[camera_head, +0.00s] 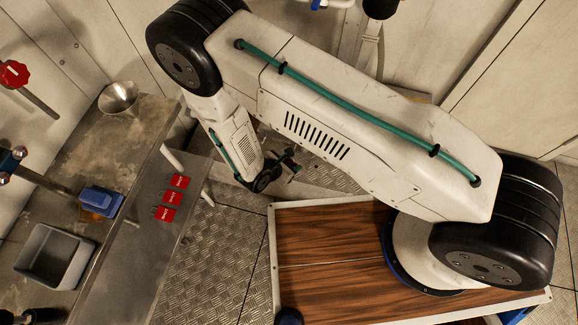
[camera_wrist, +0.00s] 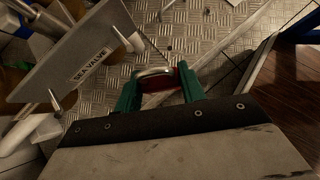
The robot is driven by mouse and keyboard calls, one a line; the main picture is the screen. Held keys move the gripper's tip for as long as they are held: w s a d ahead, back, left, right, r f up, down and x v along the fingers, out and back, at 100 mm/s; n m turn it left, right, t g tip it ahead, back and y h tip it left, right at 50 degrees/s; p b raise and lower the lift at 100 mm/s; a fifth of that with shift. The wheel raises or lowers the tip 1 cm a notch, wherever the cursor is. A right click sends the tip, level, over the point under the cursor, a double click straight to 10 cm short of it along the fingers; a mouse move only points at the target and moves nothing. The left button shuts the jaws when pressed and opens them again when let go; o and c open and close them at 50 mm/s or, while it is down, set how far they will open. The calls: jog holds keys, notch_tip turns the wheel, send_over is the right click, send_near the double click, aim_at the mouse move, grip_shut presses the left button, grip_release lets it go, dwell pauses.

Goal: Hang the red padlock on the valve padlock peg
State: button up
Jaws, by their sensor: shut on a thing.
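In the wrist view my gripper (camera_wrist: 160,88) has its green fingers shut on a red padlock (camera_wrist: 160,85), whose silver shackle arches across the gap between them. In the head view my gripper (camera_head: 286,164) is over the metal floor, right of the bench; the held padlock cannot be made out there.
The bench holds a grey bin (camera_head: 32,258), a blue device (camera_head: 101,201) and a metal funnel (camera_head: 118,97). A red valve handle (camera_head: 14,74) is on the wall. Patterned floor (camera_head: 225,240) is clear.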

jog(key=w+d+f, duration=0.1)
jog(key=w+d, duration=0.1)
jog(key=w, duration=0.4)
jog(key=shift+w, duration=0.25)
dwell(0.4)
jog(key=shift+w, duration=0.15)
dwell(0.4)
jog(key=o, duration=1)
jog(key=shift+o, duration=0.2)
jog(key=shift+s+a+r, duration=0.2)
jog(key=shift+a+r, duration=0.1)
jog(key=shift+a, duration=0.05)
jog(key=shift+o, duration=0.7)
jog(key=s+v, duration=0.1)
jog(key=v, duration=0.5)
jog(key=shift+s+a, duration=0.15)
jog(key=shift+s, duration=0.3)
